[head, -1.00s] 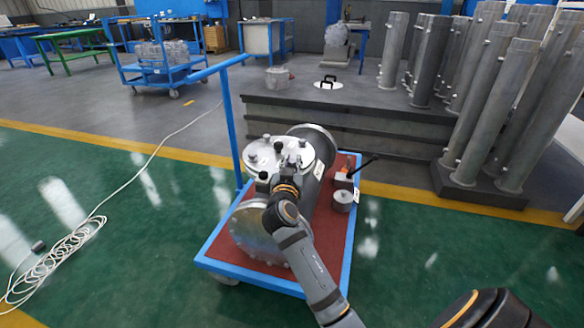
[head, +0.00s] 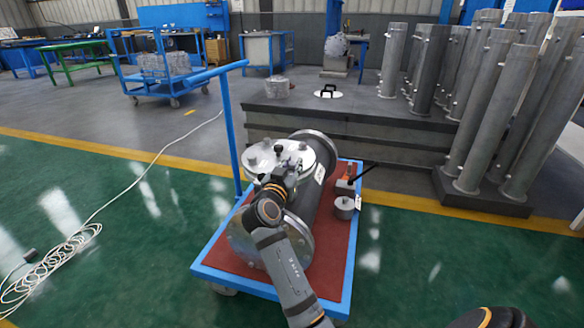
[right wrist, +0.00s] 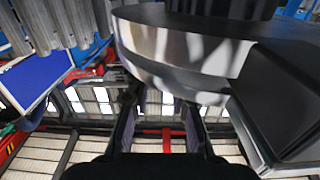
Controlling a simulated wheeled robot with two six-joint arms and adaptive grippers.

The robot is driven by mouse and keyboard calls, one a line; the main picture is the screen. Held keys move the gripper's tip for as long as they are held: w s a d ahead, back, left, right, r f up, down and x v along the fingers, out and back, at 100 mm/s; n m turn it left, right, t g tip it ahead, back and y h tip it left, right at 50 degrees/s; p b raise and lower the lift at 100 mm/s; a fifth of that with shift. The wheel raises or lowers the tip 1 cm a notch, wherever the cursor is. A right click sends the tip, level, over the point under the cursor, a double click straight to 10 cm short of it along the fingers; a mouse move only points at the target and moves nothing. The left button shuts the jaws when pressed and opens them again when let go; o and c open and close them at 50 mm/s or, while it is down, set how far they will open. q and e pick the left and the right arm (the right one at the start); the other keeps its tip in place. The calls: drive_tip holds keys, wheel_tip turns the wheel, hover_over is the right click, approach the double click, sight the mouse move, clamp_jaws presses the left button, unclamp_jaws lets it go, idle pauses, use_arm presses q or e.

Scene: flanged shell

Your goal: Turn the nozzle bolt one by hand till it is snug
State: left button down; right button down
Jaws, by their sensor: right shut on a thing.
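A grey flanged shell (head: 309,205) lies on a blue-framed cart with a red top. Its upward nozzle carries a round pale cover (head: 262,152) with several bolts and dark knobs around it. My right gripper (head: 287,165) is at the front right of this cover, shut on a nozzle bolt, which the fingers mostly hide. In the right wrist view the two fingers (right wrist: 157,108) point at the rim of a shiny flange disc (right wrist: 185,68); the bolt cannot be made out there. My left gripper is not in view.
The cart (head: 352,250) has a raised blue handle at its left. A small grey cylinder (head: 344,207) and an orange-and-grey tool (head: 346,180) lie right of the shell. Grey pipes (head: 490,110) stand at the right. A white cable coil lies on the green floor at left.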

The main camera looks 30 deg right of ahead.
sight(292, 164)
drive_tip(key=shift+r, duration=0.25)
drive_tip(key=c, duration=1.2)
unclamp_jaws()
drive_tip(key=shift+s, duration=0.1)
drive_tip(key=shift+o, duration=0.2)
drive_tip(key=shift+f, duration=0.1)
wheel_tip(292, 164, up, 10)
drive_tip(key=shift+r, duration=0.1)
